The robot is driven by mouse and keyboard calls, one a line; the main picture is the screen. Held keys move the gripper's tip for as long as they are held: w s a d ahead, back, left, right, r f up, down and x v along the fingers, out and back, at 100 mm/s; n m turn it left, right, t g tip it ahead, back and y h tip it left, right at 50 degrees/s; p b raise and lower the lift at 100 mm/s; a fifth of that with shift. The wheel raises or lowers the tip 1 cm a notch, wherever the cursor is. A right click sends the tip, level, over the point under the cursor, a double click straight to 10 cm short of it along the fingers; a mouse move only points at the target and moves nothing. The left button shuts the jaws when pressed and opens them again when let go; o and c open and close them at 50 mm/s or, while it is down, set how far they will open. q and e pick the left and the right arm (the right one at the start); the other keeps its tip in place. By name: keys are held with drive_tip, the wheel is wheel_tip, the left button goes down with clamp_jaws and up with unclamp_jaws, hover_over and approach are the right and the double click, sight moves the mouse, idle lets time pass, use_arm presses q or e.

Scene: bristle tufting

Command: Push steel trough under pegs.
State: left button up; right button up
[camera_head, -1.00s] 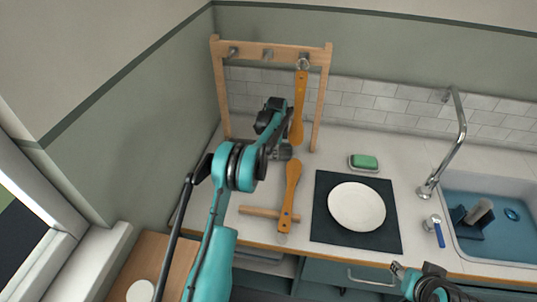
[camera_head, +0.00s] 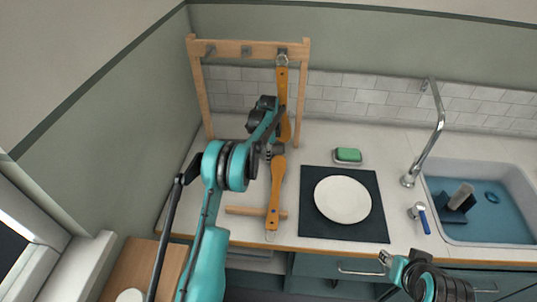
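The wooden rack (camera_head: 263,47) stands at the back left of the counter, with three pegs along its top bar. An orange-handled brush (camera_head: 282,85) hangs from the right peg (camera_head: 282,53). I cannot make out the steel trough; my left arm covers part of the counter below the pegs. My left gripper (camera_head: 272,149) is low in front of the rack, near the hanging brush's lower end, mostly hidden by my forearm. Whether it is open or shut does not show. My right gripper (camera_head: 385,258) is at the counter's front edge, small and unclear.
A second orange brush (camera_head: 275,190) lies across a wooden bar (camera_head: 245,211). To its right are a white plate (camera_head: 342,199) on a dark mat (camera_head: 315,228), a green sponge (camera_head: 347,155), a blue-handled tool (camera_head: 423,220), a tap (camera_head: 430,140) and a sink (camera_head: 510,228).

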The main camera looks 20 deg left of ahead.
use_arm(q)
wheel_tip(320, 180, up, 12)
idle(0.6)
drive_tip(key=shift+r, duration=0.1)
idle(0.4)
drive_tip(key=s+d+r+n+t, duration=0.2)
drive_tip(key=s+d+r+n, duration=0.1)
drive_tip(key=s+r, duration=0.45)
drive_tip(key=s+d+r+n+t, duration=0.1)
drive_tip(key=s+d+r+n, duration=0.3)
drive_tip(key=s+r, duration=0.3)
drive_tip(key=s+d+f+n+t, duration=0.2)
drive_tip(key=s+f+n, duration=0.1)
drive_tip(key=s, duration=0.8)
drive_tip(key=s+d+f+n+t, duration=0.2)
drive_tip(key=s+f+n, duration=0.2)
drive_tip(key=s, duration=0.8)
drive_tip(key=shift+s+f, duration=0.25)
drive_tip(key=shift+f, duration=0.45)
